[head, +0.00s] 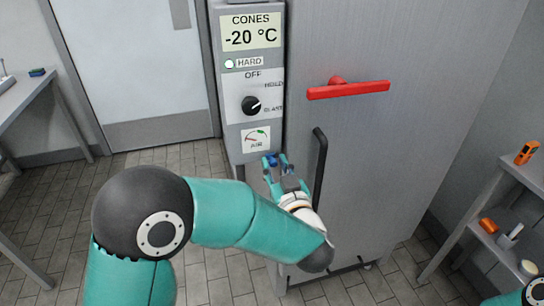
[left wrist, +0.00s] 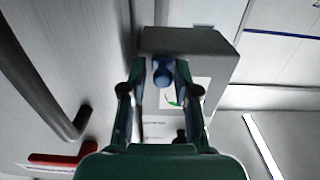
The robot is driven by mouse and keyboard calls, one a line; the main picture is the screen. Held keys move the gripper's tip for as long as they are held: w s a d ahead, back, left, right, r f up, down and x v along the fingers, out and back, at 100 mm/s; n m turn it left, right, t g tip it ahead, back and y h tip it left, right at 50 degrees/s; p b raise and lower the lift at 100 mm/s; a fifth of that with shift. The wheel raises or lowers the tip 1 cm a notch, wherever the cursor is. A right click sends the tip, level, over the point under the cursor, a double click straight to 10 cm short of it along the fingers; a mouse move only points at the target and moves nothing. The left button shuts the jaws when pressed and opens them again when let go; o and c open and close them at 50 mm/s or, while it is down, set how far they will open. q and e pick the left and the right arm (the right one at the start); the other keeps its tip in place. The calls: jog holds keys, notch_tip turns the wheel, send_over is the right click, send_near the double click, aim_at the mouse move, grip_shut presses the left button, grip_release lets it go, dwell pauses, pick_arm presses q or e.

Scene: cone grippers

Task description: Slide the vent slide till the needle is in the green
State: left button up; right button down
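The vent slide's blue knob (head: 271,160) is low on the grey control panel, just under the AIR gauge (head: 256,139). The gauge has a green part at its upper right; the needle is too small to read surely. My left gripper (head: 275,159) is at the knob, its fingers pointing up at the panel. In the left wrist view the blue knob (left wrist: 162,73) sits between the two fingertips (left wrist: 161,68), with a gap seeming to show beside it, so the fingers look open around it. The slide's track is hidden. My right gripper is out of view.
A black vertical handle (head: 320,165) stands close right of my left gripper on the cabinet door. A red lever (head: 348,90) is above it. A black rotary knob (head: 251,105) is above the gauge. A shelf (head: 490,240) stands at right, a table (head: 30,95) at left.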

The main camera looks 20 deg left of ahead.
pick_arm(q)
jog(key=shift+w+a, duration=0.15)
jog(key=shift+w, duration=0.15)
jog(key=shift+w+a+r, duration=0.1)
jog(key=shift+a, duration=0.1)
grip_shut()
